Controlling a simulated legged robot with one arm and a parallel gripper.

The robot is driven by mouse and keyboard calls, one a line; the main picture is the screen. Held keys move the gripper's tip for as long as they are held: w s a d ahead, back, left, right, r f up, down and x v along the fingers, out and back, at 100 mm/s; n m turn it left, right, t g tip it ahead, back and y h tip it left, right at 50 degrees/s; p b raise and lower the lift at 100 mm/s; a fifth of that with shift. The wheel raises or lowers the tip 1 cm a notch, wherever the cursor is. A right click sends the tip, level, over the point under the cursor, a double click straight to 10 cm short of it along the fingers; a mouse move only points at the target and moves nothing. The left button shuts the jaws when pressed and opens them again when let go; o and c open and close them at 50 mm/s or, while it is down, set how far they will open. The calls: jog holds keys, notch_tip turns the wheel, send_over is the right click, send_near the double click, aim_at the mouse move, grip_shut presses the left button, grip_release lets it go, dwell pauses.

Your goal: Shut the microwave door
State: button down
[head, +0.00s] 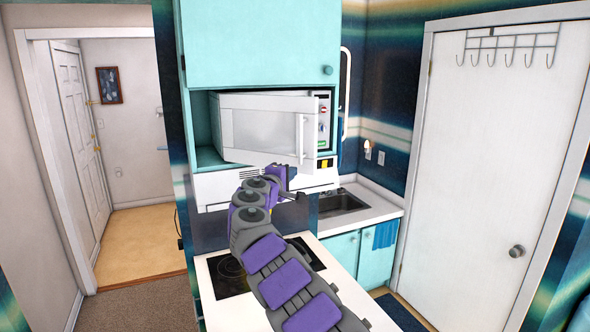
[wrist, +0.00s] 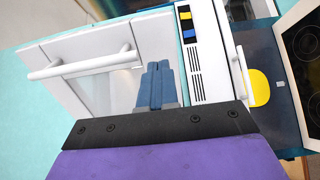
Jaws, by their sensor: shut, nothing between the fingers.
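The white microwave (head: 323,128) sits in an open niche of the teal wall cabinet. Its door (head: 262,125) is hinged on the left and stands ajar, its right edge swung out in front of the control panel. The vertical door handle (head: 302,140) is near that free edge. My gripper (head: 283,170) is just below the door's lower edge in the head view, and its fingers are shut and empty. In the wrist view my gripper's blue fingers (wrist: 158,66) overlap the door (wrist: 100,82), with the handle (wrist: 82,64) to their left. I cannot tell whether they touch it.
A white range hood (head: 215,188) is below the microwave. The cooktop (head: 230,277) lies under my arm. A sink (head: 342,203) and white counter are to the right. A teal cabinet door (head: 255,45) closes the space above the microwave. A white room door (head: 490,170) stands far right.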

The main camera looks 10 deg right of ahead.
aim_at(300, 166)
jog(key=shift+p+x, duration=0.55)
jog(key=shift+x, duration=1.35)
jog(key=shift+d, duration=0.1)
